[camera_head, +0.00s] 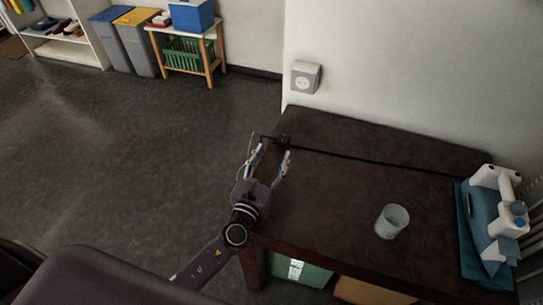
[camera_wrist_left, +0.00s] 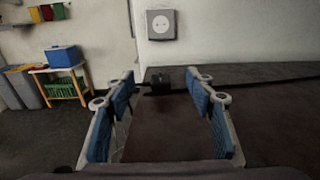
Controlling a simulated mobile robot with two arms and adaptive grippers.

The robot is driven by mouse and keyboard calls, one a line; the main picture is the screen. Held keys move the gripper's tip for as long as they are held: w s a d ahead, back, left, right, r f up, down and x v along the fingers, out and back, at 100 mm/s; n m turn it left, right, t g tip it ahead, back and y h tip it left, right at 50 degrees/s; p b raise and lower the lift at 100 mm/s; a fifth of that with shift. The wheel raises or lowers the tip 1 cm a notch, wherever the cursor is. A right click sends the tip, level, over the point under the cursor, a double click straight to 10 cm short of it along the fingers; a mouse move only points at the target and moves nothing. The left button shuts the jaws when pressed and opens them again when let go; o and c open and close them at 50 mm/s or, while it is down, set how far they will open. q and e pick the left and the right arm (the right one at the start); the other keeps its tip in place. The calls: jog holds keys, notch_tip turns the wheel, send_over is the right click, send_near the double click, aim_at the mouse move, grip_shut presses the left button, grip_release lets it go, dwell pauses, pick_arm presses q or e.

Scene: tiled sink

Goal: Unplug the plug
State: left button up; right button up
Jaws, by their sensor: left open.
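A black plug (camera_head: 283,140) lies at the left end of the dark brown table top, outside the socket. Its black cable (camera_head: 390,160) runs right across the table toward a white machine. In the left wrist view the plug (camera_wrist_left: 158,88) shows ahead, between the fingertips' lines of sight. The grey wall socket (camera_head: 305,78) is above the table's far left corner; its face is bare, also in the left wrist view (camera_wrist_left: 161,24). My left gripper (camera_head: 271,155) is open and empty at the table's left edge, just short of the plug. My right gripper is out of view.
A glass (camera_head: 391,221) stands on the near part of the dark table (camera_head: 330,190). The white machine (camera_head: 497,205) sits on a blue-teal mat at the right. A small side table (camera_head: 190,40) and bins (camera_head: 125,40) stand far left. The grey floor between is clear.

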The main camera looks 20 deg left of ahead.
pick_arm(q)
jog(key=s, duration=1.2)
jog(key=shift+a, duration=0.2)
